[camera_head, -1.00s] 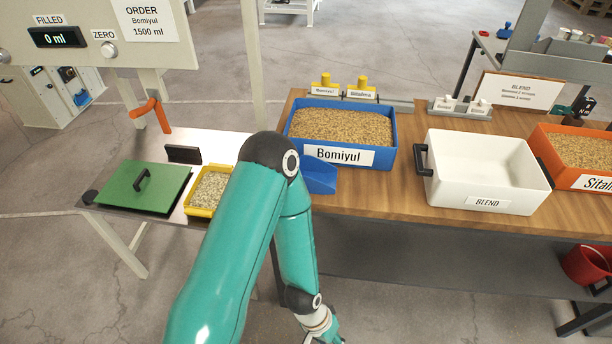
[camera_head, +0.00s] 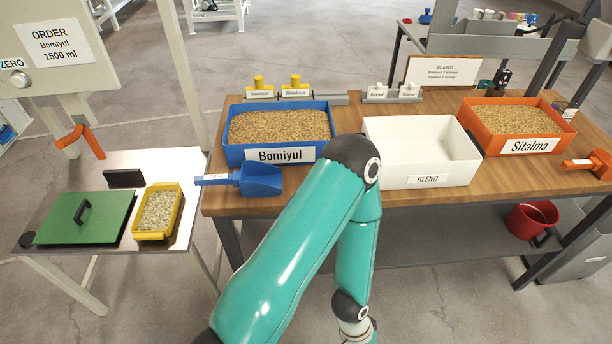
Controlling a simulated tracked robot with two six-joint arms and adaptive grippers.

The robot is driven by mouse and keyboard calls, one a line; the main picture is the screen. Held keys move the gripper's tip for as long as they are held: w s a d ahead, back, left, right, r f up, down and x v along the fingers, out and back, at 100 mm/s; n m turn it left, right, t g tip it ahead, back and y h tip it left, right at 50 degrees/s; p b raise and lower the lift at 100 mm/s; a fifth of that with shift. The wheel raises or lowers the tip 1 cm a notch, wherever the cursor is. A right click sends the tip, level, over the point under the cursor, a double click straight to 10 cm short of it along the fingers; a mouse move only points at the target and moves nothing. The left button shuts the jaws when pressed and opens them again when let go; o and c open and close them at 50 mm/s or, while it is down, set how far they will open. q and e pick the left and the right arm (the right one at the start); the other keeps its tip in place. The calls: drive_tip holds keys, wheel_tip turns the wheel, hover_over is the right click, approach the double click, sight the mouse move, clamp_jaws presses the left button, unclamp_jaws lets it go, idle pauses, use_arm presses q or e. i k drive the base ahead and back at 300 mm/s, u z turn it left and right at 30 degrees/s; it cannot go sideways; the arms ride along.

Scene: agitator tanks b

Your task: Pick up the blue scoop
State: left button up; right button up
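The blue scoop (camera_head: 262,180) lies on the wooden table (camera_head: 300,204) near its front left corner, in front of the blue Bomiyul bin (camera_head: 325,150). Its handle (camera_head: 215,180) points left, bears a white label and reaches the table's left edge. One teal arm of mine rises from the bottom, bends at its elbow right of the scoop, and comes back down. Its wrist is at the bottom edge and its gripper is cut off below the picture. The other gripper is out of view too. Nothing covers the scoop.
A white BLEND tray (camera_head: 422,183) and an orange Sitalma bin (camera_head: 517,147) stand to the right, with an orange scoop (camera_head: 596,163) at the far right. A metal side table (camera_head: 160,250) at left holds a green lid (camera_head: 85,218) and a yellow grain tray (camera_head: 159,211).

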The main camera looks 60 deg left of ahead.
sight(255, 178)
drive_tip(key=u, duration=1)
drive_tip(key=i, duration=0.1)
drive_tip(key=z, duration=1.65)
drive_tip(key=k, duration=2.05)
drive_tip(key=u, duration=1.05)
drive_tip(key=i, duration=0.8)
